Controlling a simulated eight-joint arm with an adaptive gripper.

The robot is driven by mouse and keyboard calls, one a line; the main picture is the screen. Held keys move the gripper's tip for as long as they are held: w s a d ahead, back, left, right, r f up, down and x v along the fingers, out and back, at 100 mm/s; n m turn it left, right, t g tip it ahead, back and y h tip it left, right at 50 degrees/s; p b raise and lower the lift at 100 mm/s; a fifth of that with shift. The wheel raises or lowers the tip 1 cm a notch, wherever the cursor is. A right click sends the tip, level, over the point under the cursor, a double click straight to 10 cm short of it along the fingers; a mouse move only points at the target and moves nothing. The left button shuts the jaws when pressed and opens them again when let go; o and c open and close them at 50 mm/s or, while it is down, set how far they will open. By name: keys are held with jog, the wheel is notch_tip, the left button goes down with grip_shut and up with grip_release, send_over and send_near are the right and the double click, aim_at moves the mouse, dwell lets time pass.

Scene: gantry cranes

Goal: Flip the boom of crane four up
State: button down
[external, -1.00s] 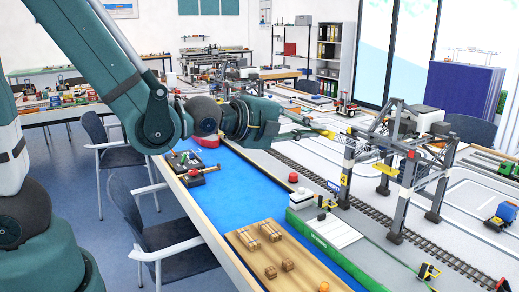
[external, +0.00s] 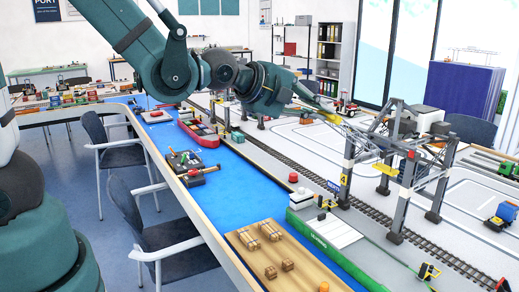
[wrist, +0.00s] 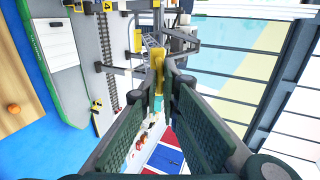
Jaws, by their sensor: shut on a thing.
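Crane four (external: 347,160) is a grey gantry crane with a yellow "4" plate, standing over the rails at the right in the external view. Its lattice boom (external: 357,134) reaches left toward my arm and tilts up toward its yellow tip (external: 332,118). My gripper (external: 325,112) is at that tip. In the wrist view my gripper (wrist: 160,80) has its dark green fingers closed together on the yellow boom tip (wrist: 158,60). The lattice boom (wrist: 152,40) runs away behind it to the crane frame. The exact contact points are partly hidden by the fingers.
A green ship (external: 312,235) with a white deck and a wooden raft (external: 262,258) with crates lie on the blue water below. A red ship (external: 198,131) lies farther back. A blue truck (external: 500,217) stands at the right. Air above the boom looks free.

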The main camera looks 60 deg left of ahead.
jog(key=w+r+g+p, duration=0.5)
jog(key=w+r+p, duration=0.1)
jog(key=w+r, duration=0.6)
jog(key=shift+w, duration=0.75)
jog(key=shift+r, duration=0.15)
jog(key=c, duration=2.7)
grip_release()
jog(key=shift+o, duration=0.5)
jog(key=shift+w, duration=0.15)
jog(key=shift+s, duration=0.2)
